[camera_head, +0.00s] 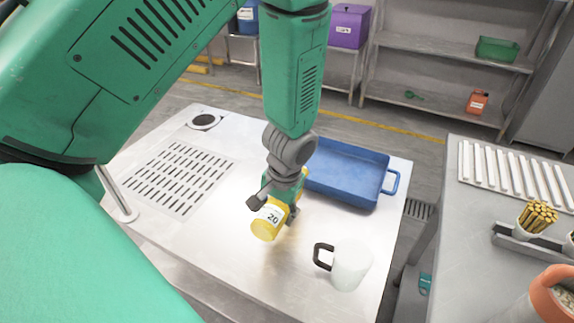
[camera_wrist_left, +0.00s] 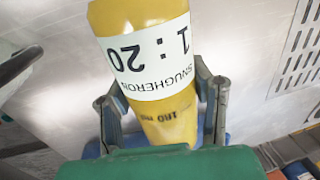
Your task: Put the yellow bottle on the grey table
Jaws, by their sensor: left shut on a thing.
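The yellow bottle (camera_head: 266,225) has a white label with black print. My left gripper (camera_head: 278,197) is shut on it and holds it tilted over the light metal table (camera_head: 225,250). In the left wrist view the bottle (camera_wrist_left: 168,108) lies between the two fingers of the left gripper (camera_wrist_left: 163,100), with its label facing the camera. I cannot tell whether the bottle touches the table surface. The grey table could be this one or the grey table at the right (camera_head: 450,190). My right gripper is not in view.
A blue tray (camera_head: 345,175) sits behind the gripper, and a white mug (camera_head: 351,266) with a dark handle stands to its right. A slotted panel (camera_head: 178,178) is at left. The right table bears a white ribbed rack (camera_head: 515,175) and a cup of yellow sticks (camera_head: 537,217).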

